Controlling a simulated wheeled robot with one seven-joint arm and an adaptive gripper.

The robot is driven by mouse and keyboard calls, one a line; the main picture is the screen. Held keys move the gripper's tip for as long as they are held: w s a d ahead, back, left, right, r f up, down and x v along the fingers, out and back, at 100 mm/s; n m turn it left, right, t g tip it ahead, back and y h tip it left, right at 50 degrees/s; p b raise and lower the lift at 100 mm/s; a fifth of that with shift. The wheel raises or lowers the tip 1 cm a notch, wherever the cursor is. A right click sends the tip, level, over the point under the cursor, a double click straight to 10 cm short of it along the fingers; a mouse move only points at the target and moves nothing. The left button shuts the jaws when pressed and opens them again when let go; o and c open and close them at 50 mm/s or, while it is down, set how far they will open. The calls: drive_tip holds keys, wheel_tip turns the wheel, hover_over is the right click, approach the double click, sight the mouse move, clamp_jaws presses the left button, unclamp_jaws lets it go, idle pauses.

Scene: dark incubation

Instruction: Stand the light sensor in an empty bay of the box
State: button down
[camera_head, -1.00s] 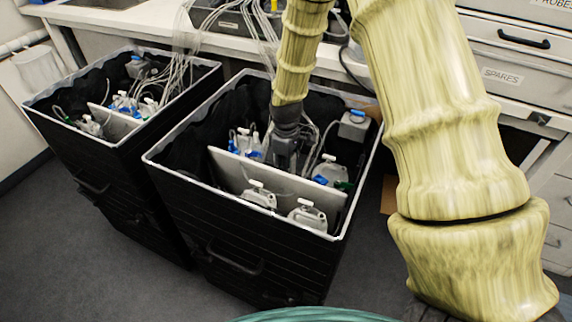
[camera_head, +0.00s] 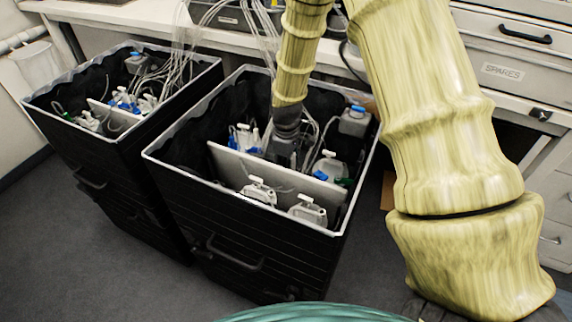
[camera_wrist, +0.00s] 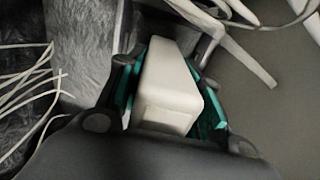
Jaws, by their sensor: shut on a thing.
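My gripper (camera_wrist: 166,90) is shut on a pale, smooth block with rounded edges, which I take for the light sensor (camera_wrist: 168,88). Teal finger pads press on both its sides. In the head view my gripper (camera_head: 287,148) points down inside the nearer black box (camera_head: 250,262), behind a light upright divider (camera_head: 232,168). The held block cannot be made out in the head view. White-and-grey flasks (camera_head: 307,208) stand in front of the divider. Blue-topped pieces (camera_head: 243,138) and a blue-and-white flask (camera_head: 328,168) stand behind it. The bay floor under my gripper is hidden.
A second black box (camera_head: 100,160) with similar contents stands to the left. Thin white tubes run from the bench (camera_head: 150,18) into both boxes. A grey blue-capped unit (camera_head: 354,121) sits at the nearer box's back right corner. Drawers (camera_head: 505,72) stand at the right.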

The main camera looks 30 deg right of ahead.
drive_tip(key=shift+s+f, duration=0.1)
drive_tip(key=shift+f, duration=0.3)
drive_tip(key=c, duration=1.3)
unclamp_jaws()
drive_tip(key=o, duration=0.4)
drive_tip(key=shift+f, duration=0.25)
drive_tip(key=shift+r, duration=0.1)
drive_tip(key=shift+r, duration=0.15)
wheel_tip(320, 180, up, 12)
drive_tip(key=shift+f, duration=0.1)
wheel_tip(320, 180, up, 9)
drive_tip(key=p, duration=0.8)
